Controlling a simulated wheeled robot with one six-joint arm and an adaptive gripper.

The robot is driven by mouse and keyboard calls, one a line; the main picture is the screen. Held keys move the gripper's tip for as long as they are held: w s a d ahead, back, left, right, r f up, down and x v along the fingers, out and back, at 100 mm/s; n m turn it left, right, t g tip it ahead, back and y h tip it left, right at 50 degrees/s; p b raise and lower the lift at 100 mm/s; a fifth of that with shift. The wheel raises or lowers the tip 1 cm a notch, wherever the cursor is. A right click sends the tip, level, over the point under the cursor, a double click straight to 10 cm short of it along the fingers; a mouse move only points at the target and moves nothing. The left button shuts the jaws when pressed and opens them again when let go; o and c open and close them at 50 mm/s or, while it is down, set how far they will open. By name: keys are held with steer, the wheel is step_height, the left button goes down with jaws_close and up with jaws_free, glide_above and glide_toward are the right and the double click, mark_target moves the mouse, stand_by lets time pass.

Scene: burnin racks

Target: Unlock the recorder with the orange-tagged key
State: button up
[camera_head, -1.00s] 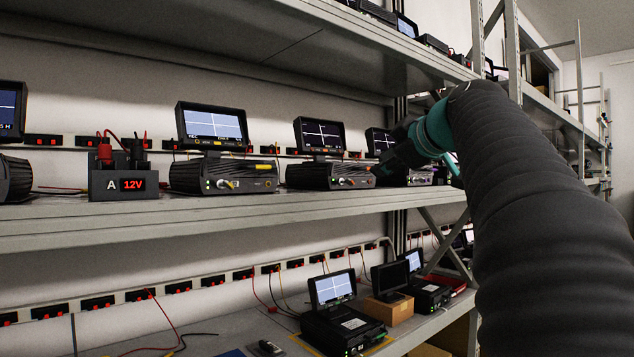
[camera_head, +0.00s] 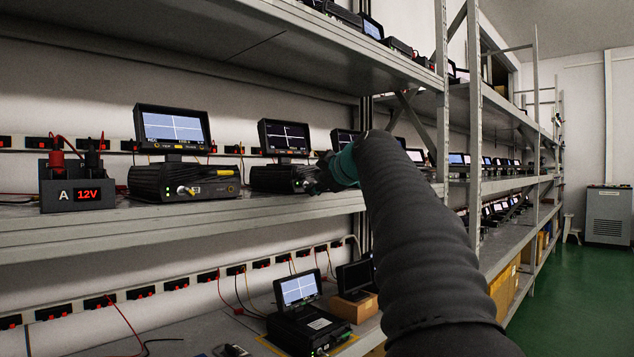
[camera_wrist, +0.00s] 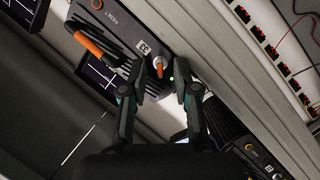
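The recorder (camera_head: 284,178) is a black box on the middle shelf with a small screen on top. In the wrist view its front panel (camera_wrist: 125,22) fills the upper left, tilted, with a small orange-tagged key (camera_wrist: 159,67) standing out from it. My gripper (camera_head: 318,178) is at the recorder's right end in the head view, which hides that part of the front. In the wrist view my gripper (camera_wrist: 168,68) is open, its two dark fingers on either side of the key and nearer on the left. Whether a finger touches it I cannot tell.
A thicker orange piece (camera_wrist: 88,44) sticks out beside the panel in the wrist view. Another recorder (camera_head: 180,182) and a 12V supply (camera_head: 78,193) stand to the left on the shelf (camera_head: 170,222). A rack post (camera_head: 475,130) stands right of my arm; beyond it is open green floor (camera_head: 580,295).

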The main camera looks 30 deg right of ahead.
steer(key=shift+w, duration=0.1)
jaws_close()
stand_by(0.4)
steer(key=m+g+y, duration=0.1)
steer(key=m+y, duration=0.1)
steer(key=m, duration=0.2)
steer(key=d+m+y+p, duration=0.1)
steer(key=m+y, duration=0.2)
steer(key=m, duration=0.1)
steer(key=m+g+y+p, duration=0.1)
steer(key=m+y, duration=0.1)
steer(key=m, duration=0.2)
steer(key=shift+w+d+g+y, duration=0.15)
steer(key=shift+w+g+y, duration=0.05)
steer(key=shift+g+y, duration=0.1)
stand_by(0.4)
steer(key=shift+m, duration=0.3)
